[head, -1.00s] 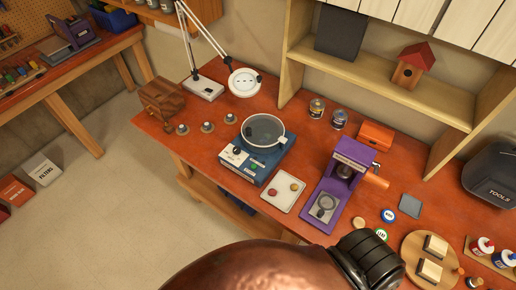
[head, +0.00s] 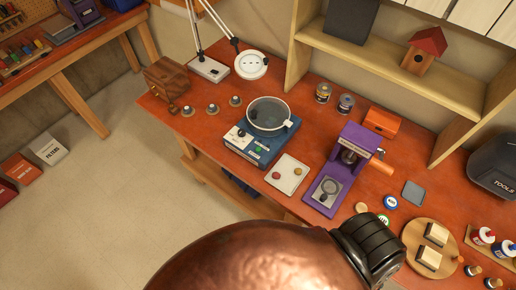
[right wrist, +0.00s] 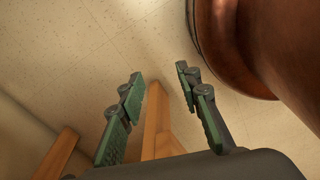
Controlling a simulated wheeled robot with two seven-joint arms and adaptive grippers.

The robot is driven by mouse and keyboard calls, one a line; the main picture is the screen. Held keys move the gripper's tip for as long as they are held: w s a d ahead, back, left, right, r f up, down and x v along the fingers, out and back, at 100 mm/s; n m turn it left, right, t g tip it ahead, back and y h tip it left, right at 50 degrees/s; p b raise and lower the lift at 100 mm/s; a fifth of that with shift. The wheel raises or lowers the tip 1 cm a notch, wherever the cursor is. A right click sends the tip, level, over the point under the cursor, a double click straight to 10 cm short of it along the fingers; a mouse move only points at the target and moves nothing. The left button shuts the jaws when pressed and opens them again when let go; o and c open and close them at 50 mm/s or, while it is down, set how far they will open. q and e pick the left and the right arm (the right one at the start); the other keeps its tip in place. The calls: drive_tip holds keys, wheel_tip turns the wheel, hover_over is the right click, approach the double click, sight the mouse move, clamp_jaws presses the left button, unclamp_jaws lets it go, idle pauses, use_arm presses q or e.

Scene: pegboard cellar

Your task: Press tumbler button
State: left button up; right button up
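The tumbler (head: 251,151) is a blue machine with a white front panel and a round clear-lidded bowl (head: 268,114) on top. It stands on the orange-red workbench (head: 215,140), left of the middle. Its front panel carries a dark knob (head: 241,132) and a small green button (head: 258,148). My right gripper (right wrist: 159,75) shows in the right wrist view, with its green-padded fingers apart and nothing between them. Floor and wooden beams lie behind it; the tumbler is not in that view. My left gripper is in neither view.
A white tray (head: 300,181) with two small coloured pieces lies right of the tumbler. A purple press (head: 356,150) stands beyond it. Several small round pieces and a lamp base (head: 209,69) are to the left. My copper arm covers the bottom middle of the head view.

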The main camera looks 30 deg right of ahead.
clamp_jaws()
idle(1.4)
